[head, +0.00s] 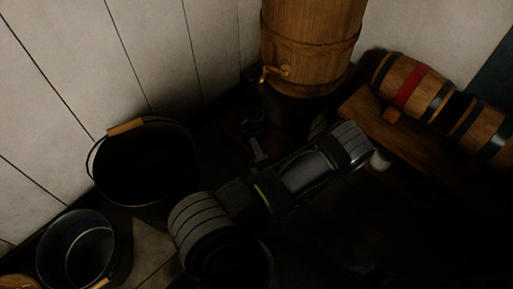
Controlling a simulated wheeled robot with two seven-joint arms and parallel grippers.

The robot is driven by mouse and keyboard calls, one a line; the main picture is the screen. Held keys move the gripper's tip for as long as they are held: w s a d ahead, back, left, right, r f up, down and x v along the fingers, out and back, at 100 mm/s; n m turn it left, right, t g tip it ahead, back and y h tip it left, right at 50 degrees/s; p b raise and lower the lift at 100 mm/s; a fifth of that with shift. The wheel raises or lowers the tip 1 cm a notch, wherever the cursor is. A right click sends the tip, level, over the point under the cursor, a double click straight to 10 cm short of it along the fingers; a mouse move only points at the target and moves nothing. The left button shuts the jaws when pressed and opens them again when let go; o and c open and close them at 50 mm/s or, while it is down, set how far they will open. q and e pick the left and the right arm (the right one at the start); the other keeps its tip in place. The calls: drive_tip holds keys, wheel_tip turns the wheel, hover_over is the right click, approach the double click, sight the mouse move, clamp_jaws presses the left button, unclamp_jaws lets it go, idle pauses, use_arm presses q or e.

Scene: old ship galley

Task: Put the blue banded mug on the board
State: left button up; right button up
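The picture is very dark. My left arm reaches up and right across the middle of the head view, and its far end, where my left gripper (355,145) is, lies in front of the wooden bench. I cannot make out its fingers or whether they are open. A small pale object (380,159) shows just beside that end, partly hidden; I cannot tell whether it is the mug. A small dark bluish round thing (252,124) sits below the brass tap, too dim to tell if it is the banded mug. I cannot pick out the board. My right gripper is not in view.
A large wooden barrel (312,45) with a brass tap stands at the back. Smaller barrels (415,88) lie on a wooden bench (430,148) at the right. A black bucket (145,165) and another bucket (85,252) stand at the left by the white plank wall (150,55).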

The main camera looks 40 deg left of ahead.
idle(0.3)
use_arm(q)
drive_tip(key=s+d+f+m+g+h, duration=0.3)
drive_tip(key=d+f+m+h, duration=0.65)
drive_tip(key=d+m, duration=0.45)
drive_tip(key=s+d+r+m+g+h, duration=0.1)
drive_tip(key=s+d+r+m+h, duration=0.1)
drive_tip(key=d+m, duration=0.3)
drive_tip(key=s+d+r+m+h, duration=0.2)
drive_tip(key=d+m+h, duration=0.1)
drive_tip(key=d+m, duration=0.3)
drive_tip(key=s+d+r+m+g+h, duration=0.1)
drive_tip(key=s+d+r+m+h, duration=0.1)
drive_tip(key=d+m, duration=0.3)
drive_tip(key=d+h, duration=0.1)
drive_tip(key=d, duration=0.3)
drive_tip(key=shift+s+r+m+g+h, duration=0.2)
drive_tip(key=shift+r+m+g+h, duration=0.1)
drive_tip(key=shift+r+h, duration=0.05)
drive_tip(key=shift+d+r, duration=0.1)
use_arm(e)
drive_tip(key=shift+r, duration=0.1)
